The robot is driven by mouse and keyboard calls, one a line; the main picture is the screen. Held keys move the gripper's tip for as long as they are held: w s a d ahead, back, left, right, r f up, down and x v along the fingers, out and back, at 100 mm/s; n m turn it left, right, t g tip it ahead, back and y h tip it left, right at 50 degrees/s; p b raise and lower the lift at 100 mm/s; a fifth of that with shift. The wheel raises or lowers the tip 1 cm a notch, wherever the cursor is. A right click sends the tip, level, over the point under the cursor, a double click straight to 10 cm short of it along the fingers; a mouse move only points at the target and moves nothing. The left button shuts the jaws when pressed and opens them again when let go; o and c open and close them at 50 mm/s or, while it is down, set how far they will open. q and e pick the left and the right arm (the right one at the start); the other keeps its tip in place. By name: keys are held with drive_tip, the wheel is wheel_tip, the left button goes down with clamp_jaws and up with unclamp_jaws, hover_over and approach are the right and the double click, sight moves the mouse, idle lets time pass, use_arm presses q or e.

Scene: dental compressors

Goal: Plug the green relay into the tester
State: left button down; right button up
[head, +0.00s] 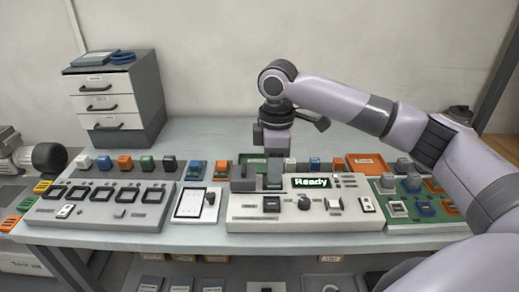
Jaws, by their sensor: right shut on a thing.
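The tester (300,212) is a light grey box at the middle front of the table, with a lit display (311,183) reading "Ready". My right gripper (273,182) points down over the tester's back left part, left of the display. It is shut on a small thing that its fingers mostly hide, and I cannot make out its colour. I cannot tell whether that thing touches the tester. My left gripper is out of view.
A grey panel (100,222) with several dark sockets lies at left, beside a white tablet (194,204). A green board (425,210) with relays is at right. An orange tray (368,164) and a drawer unit (118,97) stand behind. A dark knob stands near the tablet.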

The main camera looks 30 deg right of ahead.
drive_tip(key=shift+w+f, duration=0.1)
drive_tip(key=shift+w, duration=0.35)
drive_tip(key=shift+s+f, duration=0.25)
drive_tip(key=shift+f, duration=0.55)
drive_tip(key=shift+w+f, duration=0.1)
drive_tip(key=shift+f, duration=1.65)
drive_tip(key=shift+f, duration=0.95)
drive_tip(key=o, duration=1.4)
drive_tip(key=shift+o, duration=0.2)
drive_tip(key=shift+r, duration=3.55)
